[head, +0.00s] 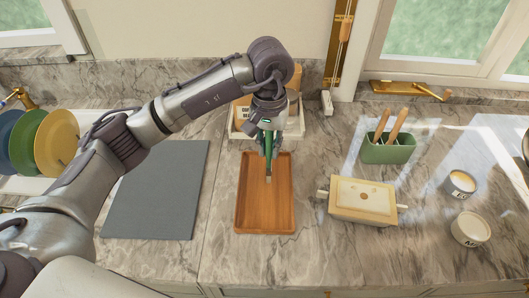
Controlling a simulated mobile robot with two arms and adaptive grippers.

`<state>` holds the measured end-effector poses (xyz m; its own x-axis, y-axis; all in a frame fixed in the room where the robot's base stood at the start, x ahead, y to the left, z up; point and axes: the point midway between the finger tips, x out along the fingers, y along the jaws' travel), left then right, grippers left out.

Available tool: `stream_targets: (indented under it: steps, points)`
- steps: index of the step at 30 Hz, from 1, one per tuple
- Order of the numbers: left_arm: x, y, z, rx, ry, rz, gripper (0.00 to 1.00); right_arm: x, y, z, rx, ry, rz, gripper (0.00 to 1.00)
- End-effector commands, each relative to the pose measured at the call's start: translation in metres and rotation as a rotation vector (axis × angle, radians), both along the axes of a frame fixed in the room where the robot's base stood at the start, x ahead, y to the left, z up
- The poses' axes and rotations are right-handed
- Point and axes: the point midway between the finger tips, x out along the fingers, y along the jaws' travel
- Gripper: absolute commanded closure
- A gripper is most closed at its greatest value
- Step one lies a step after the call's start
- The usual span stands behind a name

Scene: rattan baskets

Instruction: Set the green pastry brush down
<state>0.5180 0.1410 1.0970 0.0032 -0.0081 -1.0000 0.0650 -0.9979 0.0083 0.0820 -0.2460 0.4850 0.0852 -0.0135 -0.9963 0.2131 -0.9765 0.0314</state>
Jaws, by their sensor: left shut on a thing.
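The green pastry brush (268,158) is in my left gripper (268,153), which is shut on it. The brush hangs pointing down, its pale tip over the upper part of a brown wooden tray (252,215). I cannot tell whether the tip touches the tray. The gripper hides much of the brush's upper part. My left arm comes in from the left and reaches across to above the tray. My right gripper is not in view.
A dark grey mat (155,195) lies left of the tray. A cream lidded box (362,200) stands to the right, with a green utensil holder (388,150) behind it. Two labelled jars (470,229) stand farther right. A pale caddy (294,127) is behind the gripper.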

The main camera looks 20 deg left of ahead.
Motion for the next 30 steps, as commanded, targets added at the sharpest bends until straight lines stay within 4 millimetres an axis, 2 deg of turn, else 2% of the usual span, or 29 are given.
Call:
stream_targets:
  steps: [5, 13, 26, 27, 30]
  points:
    - [-0.001, 0.010, -0.008, -0.001, 0.001, -0.001, 1.00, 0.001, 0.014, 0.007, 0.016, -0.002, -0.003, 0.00]
    - [-0.002, 0.010, -0.043, -0.001, 0.002, -0.001, 1.00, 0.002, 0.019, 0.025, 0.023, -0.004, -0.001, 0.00]
    - [-0.001, 0.010, -0.051, -0.001, -0.001, -0.002, 1.00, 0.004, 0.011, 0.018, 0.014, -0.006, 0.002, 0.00]
    - [-0.001, 0.010, -0.050, -0.001, -0.001, -0.002, 0.78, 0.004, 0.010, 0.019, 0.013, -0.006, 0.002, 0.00]
    - [-0.001, 0.010, -0.050, -0.001, -0.001, -0.002, 0.62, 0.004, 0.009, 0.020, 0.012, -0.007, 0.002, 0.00]
